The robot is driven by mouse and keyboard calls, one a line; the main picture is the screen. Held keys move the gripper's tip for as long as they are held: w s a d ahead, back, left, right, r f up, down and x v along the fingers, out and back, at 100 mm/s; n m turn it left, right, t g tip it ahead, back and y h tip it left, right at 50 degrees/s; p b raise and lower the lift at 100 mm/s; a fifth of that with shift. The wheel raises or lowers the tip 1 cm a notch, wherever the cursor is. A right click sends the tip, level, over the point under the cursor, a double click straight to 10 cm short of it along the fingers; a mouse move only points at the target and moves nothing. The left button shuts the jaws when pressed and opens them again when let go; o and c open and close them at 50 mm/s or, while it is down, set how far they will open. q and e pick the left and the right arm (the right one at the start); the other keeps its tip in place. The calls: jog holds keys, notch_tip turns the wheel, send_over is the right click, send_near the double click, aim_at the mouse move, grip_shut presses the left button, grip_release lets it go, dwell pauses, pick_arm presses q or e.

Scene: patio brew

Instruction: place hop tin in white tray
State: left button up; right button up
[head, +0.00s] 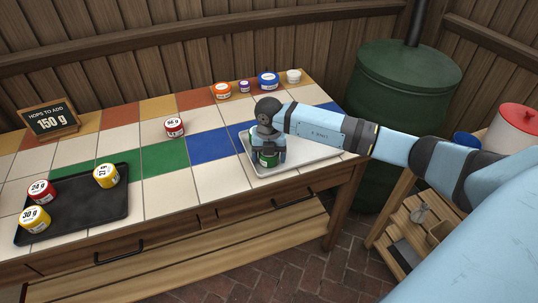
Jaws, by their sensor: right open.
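The white tray (313,159) lies at the right end of the tiled table. A green tin (268,161) with a pale label stands in its left part. My right gripper (268,154) points down over this tin, open, with its fingers at the tin's sides; I cannot tell whether they touch it. The black tray (83,208) at the left holds a red tin (41,191) and two yellow tins, one in front (34,219) and one at the back (106,175). Another red tin (174,127) stands on the tiles mid-table. My left gripper is out of view.
An orange tin (221,90), a purple tin (244,87), a blue tin (268,81) and a white tin (293,76) stand along the back edge. A chalkboard (49,121) reads "HOPS TO ADD 150 g". A green barrel (395,110) stands beyond the table. The middle tiles are mostly clear.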

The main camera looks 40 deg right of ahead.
notch_tip(320, 180, up, 12)
jog(key=shift+f+p, duration=0.1)
jog(key=shift+p, duration=0.5)
jog(key=shift+a, duration=0.2)
jog(key=s+a+f+n+y, duration=0.1)
jog(key=s+a+f+y, duration=0.15)
jog(key=a, duration=0.45)
jog(key=s+a+f+n+y, duration=0.2)
jog(key=s+a+y, duration=0.15)
jog(key=a, duration=0.25)
jog(key=s+a+r+m+t+y, duration=0.2)
jog(key=s+a+m+t+y, duration=0.15)
jog(key=a+y, duration=0.35)
jog(key=s+a+r+m+t+y, duration=0.2)
jog(key=s+a+m+t+y, duration=0.15)
jog(key=a+y, duration=0.3)
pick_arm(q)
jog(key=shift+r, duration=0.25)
pick_arm(e)
jog(key=s+d+f+m+t+h, duration=0.2)
jog(key=s+d+f+m+h, duration=0.2)
jog(key=m, duration=0.7)
jog(key=s+d+f+m+t+h, duration=0.1)
jog(key=s+d+f+m+h, duration=0.3)
jog(key=s+f+m+h, duration=0.5)
notch_tip(320, 180, down, 5)
jog(key=m+h, duration=0.2)
jog(key=h, duration=0.1)
jog(key=shift+d+t, duration=0.3)
jog(key=shift+t, duration=0.1)
